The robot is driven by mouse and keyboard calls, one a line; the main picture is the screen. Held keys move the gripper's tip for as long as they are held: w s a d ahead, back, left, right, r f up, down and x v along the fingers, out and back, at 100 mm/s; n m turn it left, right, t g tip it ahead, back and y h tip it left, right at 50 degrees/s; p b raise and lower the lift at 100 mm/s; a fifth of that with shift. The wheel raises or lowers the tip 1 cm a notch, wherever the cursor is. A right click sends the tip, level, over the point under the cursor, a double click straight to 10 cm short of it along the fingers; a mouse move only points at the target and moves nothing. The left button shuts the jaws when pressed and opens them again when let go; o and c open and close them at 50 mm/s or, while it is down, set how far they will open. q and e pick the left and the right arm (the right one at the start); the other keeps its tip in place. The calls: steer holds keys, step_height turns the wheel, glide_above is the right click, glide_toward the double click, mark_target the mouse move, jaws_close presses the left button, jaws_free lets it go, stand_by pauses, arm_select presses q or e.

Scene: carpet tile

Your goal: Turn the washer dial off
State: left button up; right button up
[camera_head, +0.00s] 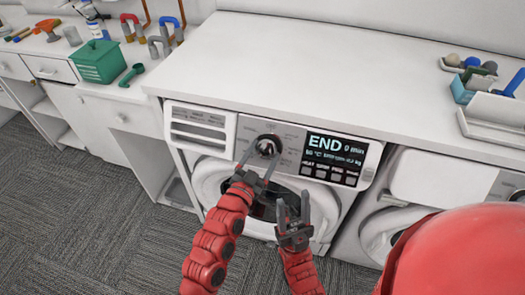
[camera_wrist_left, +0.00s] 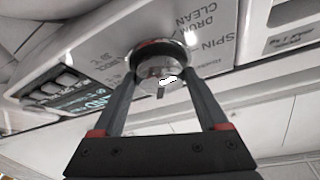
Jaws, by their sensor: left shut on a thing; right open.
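The washer (camera_head: 357,143) is a white front-loader under the counter, its dark display reading "END" and "0 min". Its round dial (camera_head: 268,146), dark and chrome, sits on the panel left of the display. My left gripper (camera_head: 257,160) is shut on the dial, one finger on each side. In the left wrist view the dial (camera_wrist_left: 160,65) sits between the two fingertips (camera_wrist_left: 160,82), below the printed words "SPIN" and "DRUM CLEAN". My right gripper (camera_head: 293,207) is open and empty in front of the washer door, below and right of the left one.
A white counter (camera_head: 330,60) runs above the washer. A green box (camera_head: 98,62) and pipe pieces lie at the back left. White trays with small items (camera_head: 492,118) stand at the right. A second white machine (camera_head: 415,175) is on the right. Grey carpet (camera_head: 100,215) is open at left.

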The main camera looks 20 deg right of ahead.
arm_select(q)
steer(key=n+t+y+p, duration=0.1)
steer(key=n, duration=0.2)
steer(key=n+t+y+p, duration=0.1)
steer(key=n+y+p, duration=0.1)
steer(key=n, duration=0.2)
steer(key=shift+s+d, duration=0.15)
steer(key=shift+d, duration=0.05)
steer(key=shift+d+n+t+y+p, duration=0.1)
steer(key=shift+n+t+y+p, duration=0.2)
steer(key=shift+n+p, duration=0.1)
steer(key=shift+n, duration=0.3)
steer(key=shift+f, duration=0.1)
steer(key=o, duration=1.3)
steer(key=shift+c, duration=0.2)
